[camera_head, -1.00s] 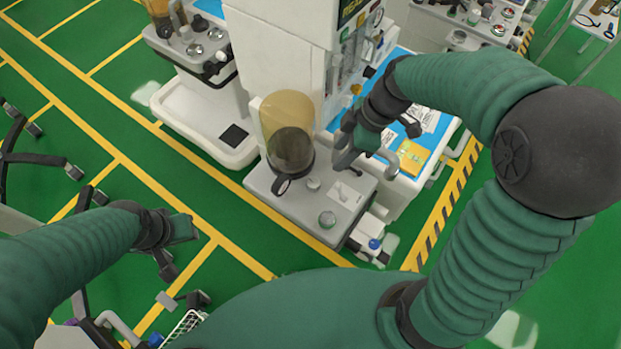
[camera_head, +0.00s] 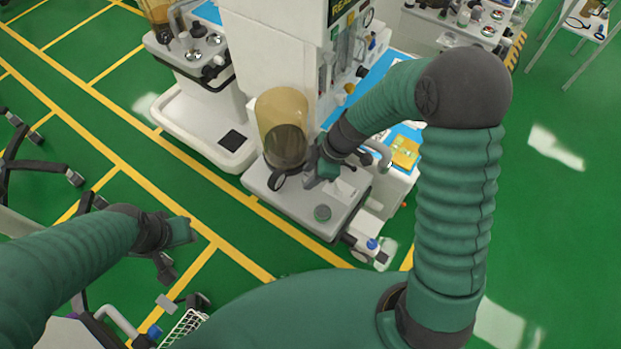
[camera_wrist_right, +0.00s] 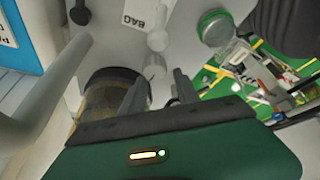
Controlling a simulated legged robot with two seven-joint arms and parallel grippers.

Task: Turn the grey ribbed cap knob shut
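My right gripper (camera_head: 313,175) is low over the grey deck of the machine, beside the amber canister (camera_head: 283,120). In the right wrist view its two dark fingers (camera_wrist_right: 158,85) stand apart. A small light-grey knob (camera_wrist_right: 155,71) shows between and just beyond them; it looks like the cap knob, but its ribs are too small to make out. I cannot tell whether the fingers touch it. In the head view the gripper hides that spot. My left gripper (camera_head: 180,245) hangs over the floor at the left, away from the machine; its opening is unclear.
A lever (camera_wrist_right: 157,38) beside the BAG label (camera_wrist_right: 132,17) is close by. The white machine column (camera_head: 270,55) rises behind. A second cart (camera_head: 205,120) stands left.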

